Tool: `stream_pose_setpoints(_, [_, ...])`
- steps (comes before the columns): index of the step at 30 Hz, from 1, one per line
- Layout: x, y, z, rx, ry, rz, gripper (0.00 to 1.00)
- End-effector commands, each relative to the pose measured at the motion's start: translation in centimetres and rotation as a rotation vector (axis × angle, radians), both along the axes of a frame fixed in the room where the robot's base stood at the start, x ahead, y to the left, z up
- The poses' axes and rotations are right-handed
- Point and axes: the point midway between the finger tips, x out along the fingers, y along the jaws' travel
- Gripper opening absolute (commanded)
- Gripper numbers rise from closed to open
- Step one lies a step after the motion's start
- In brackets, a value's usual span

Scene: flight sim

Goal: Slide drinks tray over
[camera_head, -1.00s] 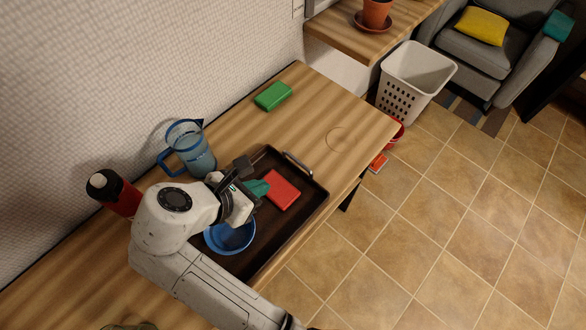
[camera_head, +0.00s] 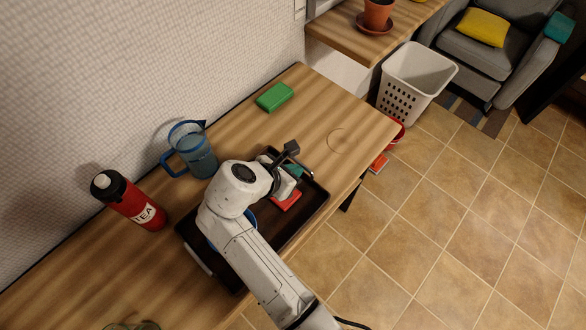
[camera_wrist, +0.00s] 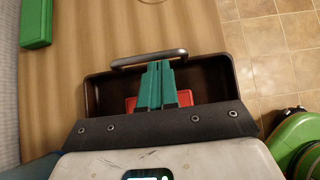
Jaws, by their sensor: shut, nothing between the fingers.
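The drinks tray (camera_head: 310,214) is dark brown with raised rims and lies flat on the wooden table. One metal handle (camera_head: 197,260) shows at its near left end; the far handle (camera_wrist: 128,63) shows clearly in the wrist view. A red box (camera_head: 285,202) and a blue bowl (camera_head: 251,220) sit in the tray, both partly hidden by my arm. My gripper (camera_head: 294,169) is over the tray's far end, its teal fingers shut and empty. In the wrist view the fingertips (camera_wrist: 160,64) overlap the far handle's line; I cannot tell whether they touch it.
A blue jug (camera_head: 192,150) and a red tea bottle (camera_head: 132,203) stand left of the tray, by the wall. A green box (camera_head: 275,97) lies farther back. The table beyond the tray, around a faint ring mark (camera_head: 338,138), is clear. The table's open edge is right.

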Motion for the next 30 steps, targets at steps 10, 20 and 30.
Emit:
stream_pose_setpoints(10, [1.0, -0.9, 0.3, -0.001, 0.001, -0.003, 0.0])
stream_pose_setpoints(20, [6.9, -6.0, 0.3, -0.001, 0.0, -0.006, 0.0])
stream_pose_setpoints(30, [14.0, -12.1, -0.1, 0.001, 0.0, -0.008, 0.0])
